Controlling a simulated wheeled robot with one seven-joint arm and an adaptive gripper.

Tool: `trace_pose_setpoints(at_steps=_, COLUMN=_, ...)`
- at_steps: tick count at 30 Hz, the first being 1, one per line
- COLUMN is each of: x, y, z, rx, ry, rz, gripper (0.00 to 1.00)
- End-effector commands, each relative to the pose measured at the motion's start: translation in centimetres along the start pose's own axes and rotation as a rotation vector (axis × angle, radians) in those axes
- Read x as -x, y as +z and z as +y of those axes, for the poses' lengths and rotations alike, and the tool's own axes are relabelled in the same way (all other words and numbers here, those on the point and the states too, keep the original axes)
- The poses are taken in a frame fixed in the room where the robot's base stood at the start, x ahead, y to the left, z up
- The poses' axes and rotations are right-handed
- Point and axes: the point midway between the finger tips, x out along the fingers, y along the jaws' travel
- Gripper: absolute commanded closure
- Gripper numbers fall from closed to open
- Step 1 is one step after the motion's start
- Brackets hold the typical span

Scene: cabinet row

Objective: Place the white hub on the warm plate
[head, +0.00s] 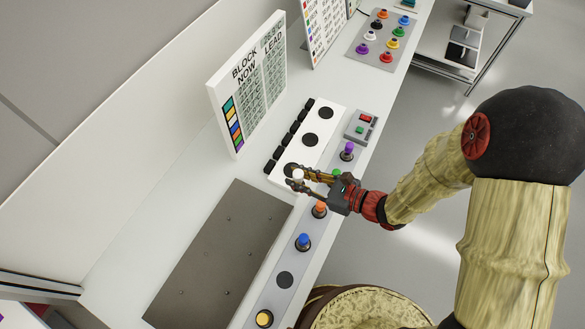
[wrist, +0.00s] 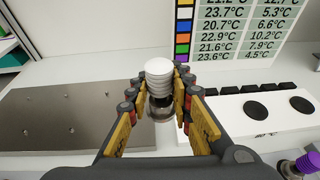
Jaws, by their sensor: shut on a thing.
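The white hub (head: 298,174) is a small ribbed white piece, upright between the fingertips of my gripper (head: 302,182). In the wrist view the white hub (wrist: 159,75) has a round flat top and a grey metallic lower part, with a finger on each side. My gripper is shut on it, near the front end of a white panel (head: 324,121) with black discs. In the wrist view that panel (wrist: 230,119) lies to the right, with a partly readable °C label. I cannot tell which disc or plate is the warm one. The hub's underside is hidden.
A bare steel plate (head: 218,250) lies left of my gripper. A strip (head: 265,300) holds coloured knobs, including blue (head: 303,241) and yellow (head: 264,319), and an empty dark spot (head: 285,280). A temperature board (head: 247,85) stands behind. A button box (head: 361,126) sits right of the panel.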

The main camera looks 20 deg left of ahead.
Motion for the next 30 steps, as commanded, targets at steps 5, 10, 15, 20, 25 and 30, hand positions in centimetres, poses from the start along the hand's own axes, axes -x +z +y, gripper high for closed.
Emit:
trace_pose_setpoints(at_steps=5, x=-1.0, y=-0.2, z=1.2, rx=0.016, ry=0.047, rz=-0.001, gripper=1.00)
trace_pose_setpoints(at_steps=10, x=-3.1, y=-1.2, z=-1.5, rx=0.016, ry=0.047, rz=-0.002, gripper=1.00)
trace_pose_setpoints(at_steps=15, x=-5.6, y=-2.3, z=-4.8, rx=0.017, ry=0.046, rz=-0.001, gripper=1.00)
trace_pose_setpoints(at_steps=20, x=-7.8, y=-4.3, z=-7.1, rx=0.013, ry=0.047, rz=0.000, gripper=1.00)
trace_pose_setpoints(at_steps=25, x=-9.5, y=-6.2, z=-8.9, rx=0.015, ry=0.046, rz=-0.001, gripper=1.00)
trace_pose_setpoints(at_steps=30, x=-10.2, y=-6.8, z=-9.7, rx=0.016, ry=0.045, rz=-0.002, gripper=1.00)
